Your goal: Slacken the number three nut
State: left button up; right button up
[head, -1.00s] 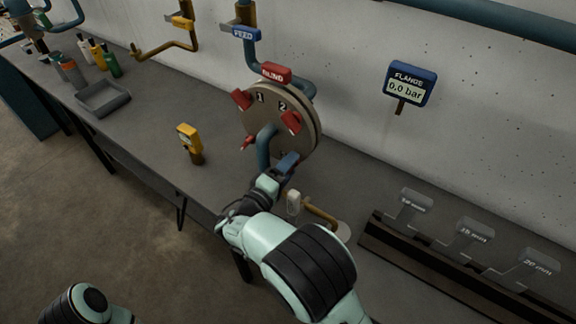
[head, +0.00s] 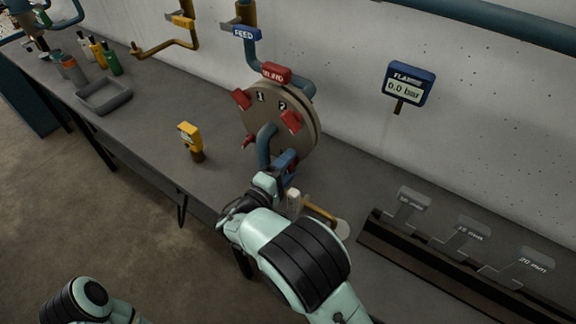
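A round brown flange plate (head: 280,140) stands on the bench under a red BLIND label (head: 275,73). The numbers 1 and 2 show on its face, beside a red nut at upper left (head: 241,98) and one at right (head: 290,121). A smaller red piece (head: 248,141) shows at its lower left. No number 3 is readable; the plate's lower part is partly hidden. My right gripper (head: 280,174) is at the plate's lower edge with a blue piece (head: 285,160) at its tip. Whether its fingers are shut on it, or touch a nut, I cannot tell. My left gripper is out of view.
A gauge (head: 408,84) reads FLANGE 0.0 bar. A dark rack (head: 450,265) at right has grey mm-size labels. A yellow device (head: 190,137), an empty grey tray (head: 103,96) and several bottles stand to the left. A brass pipe (head: 318,212) lies right of my gripper.

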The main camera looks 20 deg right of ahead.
jog(key=o, duration=0.4)
jog(key=shift+c, duration=0.2)
jog(key=b+v, duration=0.1)
jog(key=v, duration=1.2)
jog(key=shift+s+a, duration=0.15)
jog(key=shift+a, duration=0.05)
